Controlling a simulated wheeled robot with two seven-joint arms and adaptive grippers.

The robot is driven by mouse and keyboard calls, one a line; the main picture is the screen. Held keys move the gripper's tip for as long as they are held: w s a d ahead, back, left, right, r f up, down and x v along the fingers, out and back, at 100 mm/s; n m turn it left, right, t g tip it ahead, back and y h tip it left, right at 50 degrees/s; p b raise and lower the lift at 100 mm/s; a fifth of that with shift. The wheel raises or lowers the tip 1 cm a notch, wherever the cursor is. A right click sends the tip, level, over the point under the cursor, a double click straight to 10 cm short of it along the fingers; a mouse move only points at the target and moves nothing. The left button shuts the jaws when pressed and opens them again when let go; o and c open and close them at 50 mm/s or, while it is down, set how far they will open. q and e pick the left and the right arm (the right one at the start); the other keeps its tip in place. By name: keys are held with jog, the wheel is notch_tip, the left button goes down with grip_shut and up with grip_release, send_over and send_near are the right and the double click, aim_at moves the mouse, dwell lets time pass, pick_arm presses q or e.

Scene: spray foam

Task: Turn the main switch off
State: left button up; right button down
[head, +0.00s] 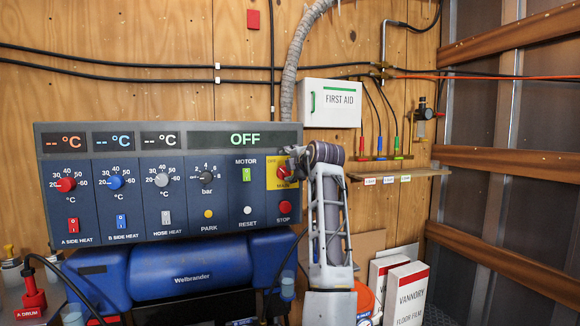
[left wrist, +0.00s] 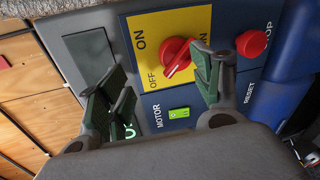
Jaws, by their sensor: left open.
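The main switch is a red rotary knob (head: 283,172) on a yellow plate at the right end of the blue control panel. In the left wrist view the knob (left wrist: 178,56) has its white pointer mark turned toward the OFF label. The large panel display (head: 245,139) reads OFF in green. My left gripper (head: 294,157) is at the knob's right side in the head view and partly covers the plate. In the left wrist view its green-padded fingers (left wrist: 162,80) are open, with the knob between them, nearer the right finger. Contact cannot be told. My right gripper is out of view.
A red STOP button (head: 284,207) sits just below the switch, and a green-lit MOTOR switch (head: 247,174) is left of it. A small shelf (head: 400,173) and white cartons (head: 406,295) stand right of my arm.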

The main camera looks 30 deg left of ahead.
pick_arm(q)
jog(key=f+b+v, duration=0.1)
jog(key=b+v, duration=0.1)
jog(key=v, duration=0.7)
jog(key=shift+s+d, duration=0.25)
jog(key=shift+s, duration=0.1)
dwell(1.2)
dwell(0.5)
dwell(0.5)
